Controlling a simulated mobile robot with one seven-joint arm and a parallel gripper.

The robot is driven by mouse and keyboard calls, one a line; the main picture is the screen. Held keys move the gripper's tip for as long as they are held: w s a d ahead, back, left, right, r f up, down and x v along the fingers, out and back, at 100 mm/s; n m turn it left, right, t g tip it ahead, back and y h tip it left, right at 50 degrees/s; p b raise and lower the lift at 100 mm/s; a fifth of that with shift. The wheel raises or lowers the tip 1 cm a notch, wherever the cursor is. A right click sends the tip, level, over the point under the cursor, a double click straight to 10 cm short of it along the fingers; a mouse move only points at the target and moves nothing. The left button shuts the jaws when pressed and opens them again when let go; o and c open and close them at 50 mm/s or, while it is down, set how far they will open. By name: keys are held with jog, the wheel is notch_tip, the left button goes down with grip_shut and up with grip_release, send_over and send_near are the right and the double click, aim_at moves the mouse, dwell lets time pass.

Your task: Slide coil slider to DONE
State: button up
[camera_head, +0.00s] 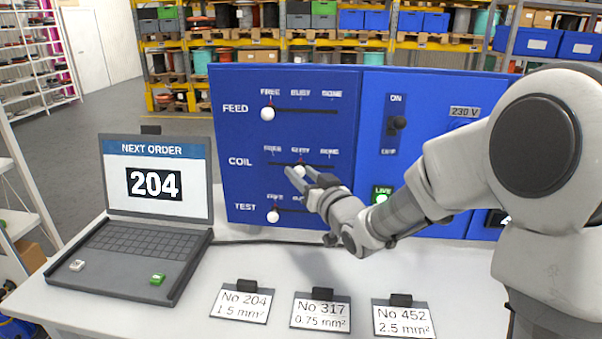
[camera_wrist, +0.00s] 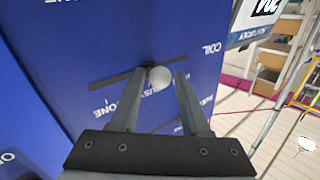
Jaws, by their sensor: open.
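The blue panel (camera_head: 240,140) has three sliders labelled FEED, COIL and TEST, each marked FREE, BUSY, DONE. The white coil slider knob (camera_head: 299,171) stands near BUSY, at the middle of its slot. It also shows in the wrist view as a white ball (camera_wrist: 159,77). My gripper (camera_head: 303,176) is open in front of the panel. In the wrist view, its two fingers (camera_wrist: 155,92) stand on either side of the knob, with a visible gap on the right; contact on the left cannot be told.
The feed knob (camera_head: 267,114) and test knob (camera_head: 273,216) stand at FREE, above and below. A laptop (camera_head: 150,205) showing 204 stands at left. Several label cards, such as No 317 (camera_head: 320,314), lie on the white table (camera_head: 190,312). A black switch (camera_head: 399,122) is at right.

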grip_shut()
dwell(1.4)
